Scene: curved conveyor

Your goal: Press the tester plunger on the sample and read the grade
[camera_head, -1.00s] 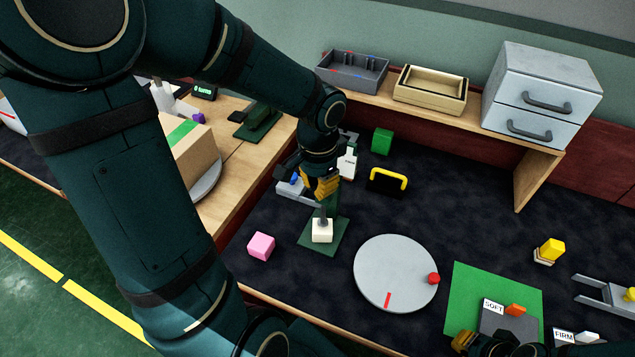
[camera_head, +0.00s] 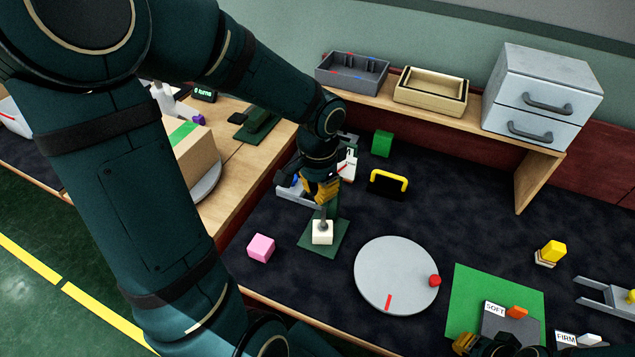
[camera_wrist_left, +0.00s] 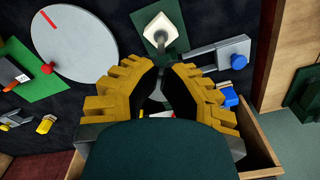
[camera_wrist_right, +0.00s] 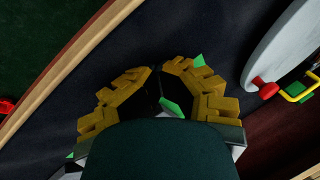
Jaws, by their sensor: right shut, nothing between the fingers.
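A white block-shaped sample (camera_head: 322,236) sits on the tester's dark green base plate (camera_head: 309,243), with the grey plunger rod (camera_head: 323,215) upright on its top. My left gripper (camera_head: 325,193) is around the upper end of the rod. In the left wrist view the rod runs from the sample (camera_wrist_left: 157,26) up between my close-set fingertips (camera_wrist_left: 162,70); whether they grip it is unclear. A white dial panel (camera_head: 347,166) with a red mark is partly hidden behind the gripper. My right gripper (camera_wrist_right: 163,70) is shut and empty, partly seen at the bottom of the head view.
A pink cube (camera_head: 261,248) lies left of the tester, and a grey turntable (camera_head: 384,290) lies to the right. A green mat (camera_head: 467,283) has SOFT (camera_head: 494,309) and FIRM (camera_head: 565,339) labels near it. A black block with a yellow handle (camera_head: 388,182) stands behind.

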